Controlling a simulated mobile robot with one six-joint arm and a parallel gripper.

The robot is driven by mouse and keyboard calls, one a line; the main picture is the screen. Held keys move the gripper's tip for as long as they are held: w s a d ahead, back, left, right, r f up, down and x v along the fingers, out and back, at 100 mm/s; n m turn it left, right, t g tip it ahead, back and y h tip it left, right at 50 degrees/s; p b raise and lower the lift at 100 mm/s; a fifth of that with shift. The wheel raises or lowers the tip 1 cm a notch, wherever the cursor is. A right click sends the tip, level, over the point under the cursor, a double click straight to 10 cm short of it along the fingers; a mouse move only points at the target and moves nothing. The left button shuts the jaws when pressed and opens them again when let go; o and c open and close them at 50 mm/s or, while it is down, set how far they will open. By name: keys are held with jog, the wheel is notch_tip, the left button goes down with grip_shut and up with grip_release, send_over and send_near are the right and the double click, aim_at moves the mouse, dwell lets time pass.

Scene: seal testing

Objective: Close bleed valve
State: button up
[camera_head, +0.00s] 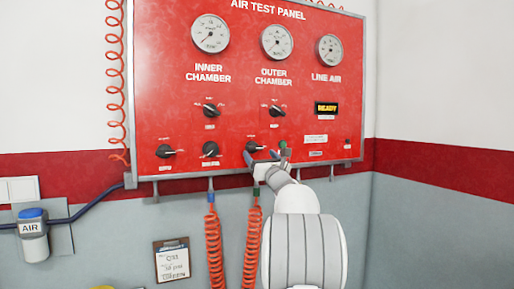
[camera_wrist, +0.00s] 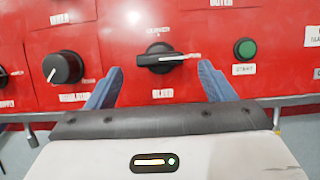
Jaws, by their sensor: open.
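The bleed valve (camera_wrist: 160,57) is a black knob on the red panel, with a "BLEED" label below it in the wrist view. Its handle lies nearly level, with a white pointer line towards the right. It also shows in the head view (camera_head: 251,147), low on the panel, partly behind my gripper. My gripper (camera_wrist: 161,68) is open, with one blue finger on each side of the knob in the wrist view. The fingers look apart from the knob, and nothing is held. In the head view my gripper (camera_head: 267,158) is close to the panel's lower edge.
A green start button (camera_wrist: 245,49) is right of the knob, and a black regulator knob (camera_wrist: 62,67) is left. Orange coiled hoses (camera_head: 214,245) hang below the panel (camera_head: 240,75). Three gauges sit above. A clipboard (camera_head: 172,262) hangs on the wall.

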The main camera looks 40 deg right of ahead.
aim_at(256, 150)
jog(key=shift+p+x, duration=0.6)
jog(key=shift+x, duration=1)
jog(key=shift+c, duration=0.3)
jog(key=c, duration=0.9)
